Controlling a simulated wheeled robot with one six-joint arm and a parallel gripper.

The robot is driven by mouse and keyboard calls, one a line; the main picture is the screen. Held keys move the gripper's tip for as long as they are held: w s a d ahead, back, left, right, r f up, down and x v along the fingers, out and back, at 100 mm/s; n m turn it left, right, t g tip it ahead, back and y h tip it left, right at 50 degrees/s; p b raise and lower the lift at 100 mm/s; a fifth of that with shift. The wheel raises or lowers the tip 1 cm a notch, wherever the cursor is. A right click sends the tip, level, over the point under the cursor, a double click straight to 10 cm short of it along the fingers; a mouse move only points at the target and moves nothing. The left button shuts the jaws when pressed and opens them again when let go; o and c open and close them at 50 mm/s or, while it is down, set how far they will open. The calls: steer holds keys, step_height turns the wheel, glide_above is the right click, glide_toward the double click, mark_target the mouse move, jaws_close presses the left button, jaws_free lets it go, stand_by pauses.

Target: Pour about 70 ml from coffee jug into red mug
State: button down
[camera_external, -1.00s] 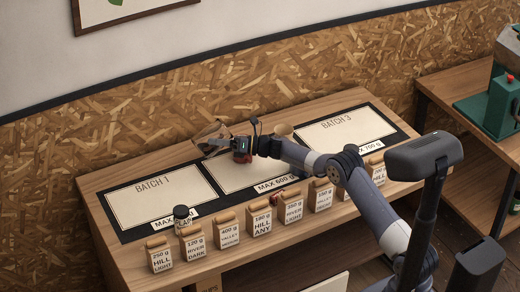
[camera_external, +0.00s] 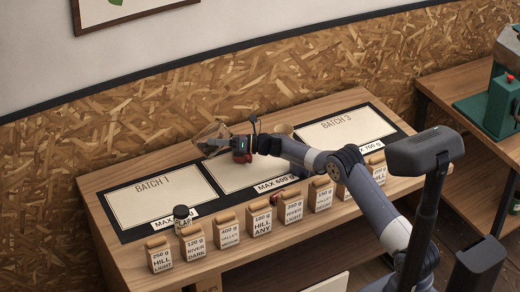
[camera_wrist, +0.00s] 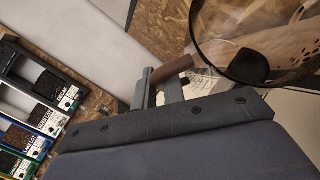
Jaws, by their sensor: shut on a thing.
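The coffee jug is a clear glass vessel (camera_external: 212,135) held in the air over the middle of the bench. In the wrist view its round dark rim and glass wall (camera_wrist: 215,62) fill the upper right, with a dark patch in it. My gripper (camera_external: 229,144) is shut on the jug's brown handle (camera_wrist: 173,68). The jug looks tilted; I see no clear stream. A red object (camera_external: 242,157), probably the red mug, shows just below my gripper and is partly hidden by it. Its inside is not visible.
Several labelled bean bags (camera_external: 228,233) line the bench's front edge. A dark-capped jar (camera_external: 182,217) stands by the BATCH 1 mat (camera_external: 155,205). A tan round object (camera_external: 283,130) is behind my arm, and a small red thing (camera_external: 275,198) is near the bags. The BATCH 3 mat (camera_external: 345,128) looks largely clear.

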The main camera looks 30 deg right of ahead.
steer(key=shift+a+f+n+g+h+p, duration=0.2)
steer(key=shift+n+g+h+p, duration=0.45)
steer(key=shift+p, duration=1.1)
steer(key=shift+w+a+f+n+g+h+p, duration=0.1)
steer(key=shift+a+f+n+g+h+p, duration=0.45)
steer(key=shift+f+h+p, duration=0.95)
steer(key=shift+w+a+f+n+g+h+p, duration=0.1)
steer(key=shift+a+f+n+h+p, duration=0.1)
steer(key=shift+a+f+h+p, duration=1.2)
steer(key=shift+a+f+n+g+h+p, duration=0.1)
steer(key=shift+f+n+g+h+p, duration=0.25)
steer(key=shift+f+h+p, duration=1.2)
steer(key=shift+r+y+p, duration=0.3)
steer(key=shift+r+p, duration=0.2)
steer(key=shift+r, duration=0.15)
steer(key=shift+s+b, duration=0.1)
steer(key=shift+b, duration=0.25)
